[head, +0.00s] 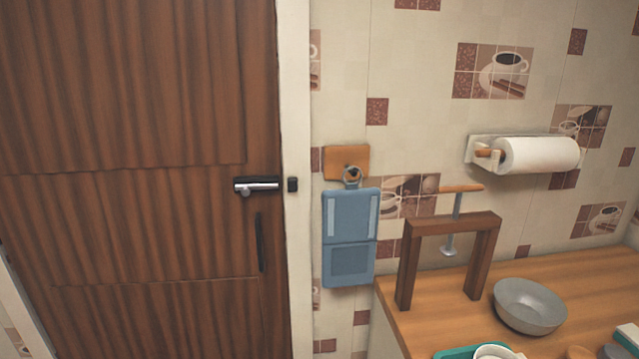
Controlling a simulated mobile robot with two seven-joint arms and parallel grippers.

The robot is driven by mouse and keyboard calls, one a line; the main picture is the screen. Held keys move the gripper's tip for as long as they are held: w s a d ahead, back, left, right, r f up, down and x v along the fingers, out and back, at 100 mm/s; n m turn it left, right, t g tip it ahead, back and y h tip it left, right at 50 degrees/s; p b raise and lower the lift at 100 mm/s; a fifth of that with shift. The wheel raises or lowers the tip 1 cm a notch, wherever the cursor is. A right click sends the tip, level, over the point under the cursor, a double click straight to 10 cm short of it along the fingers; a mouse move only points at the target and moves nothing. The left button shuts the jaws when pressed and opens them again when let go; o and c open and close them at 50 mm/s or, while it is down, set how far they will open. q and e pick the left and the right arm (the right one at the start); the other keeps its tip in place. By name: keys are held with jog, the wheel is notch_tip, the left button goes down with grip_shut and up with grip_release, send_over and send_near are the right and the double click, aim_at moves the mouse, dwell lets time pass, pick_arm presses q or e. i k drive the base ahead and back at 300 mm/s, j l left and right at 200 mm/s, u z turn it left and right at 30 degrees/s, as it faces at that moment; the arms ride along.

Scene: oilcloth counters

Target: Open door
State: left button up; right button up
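A brown wood-grain door (130,235) fills the left side of the head view and looks closed in its white frame (299,250). A silver lever handle (258,186) on a dark mount sits near the door's right edge, lying level. A small black latch piece (293,184) is on the frame beside it. A dark vertical bar (260,242) is fixed to the door below the handle. Neither of my grippers shows in the head view, and nothing touches the handle.
A wooden counter (450,320) stands right of the door with a wooden press frame (406,262) and a grey bowl (530,304). A blue hanging board (349,236) and a paper towel roll (540,155) are on the tiled wall. The space before the door looks clear.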

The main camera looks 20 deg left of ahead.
aim_at(129, 129)
jog(key=j+u, duration=0.15)
jog(key=u, duration=0.5)
jog(key=l+u, duration=0.15)
jog(key=u, duration=1)
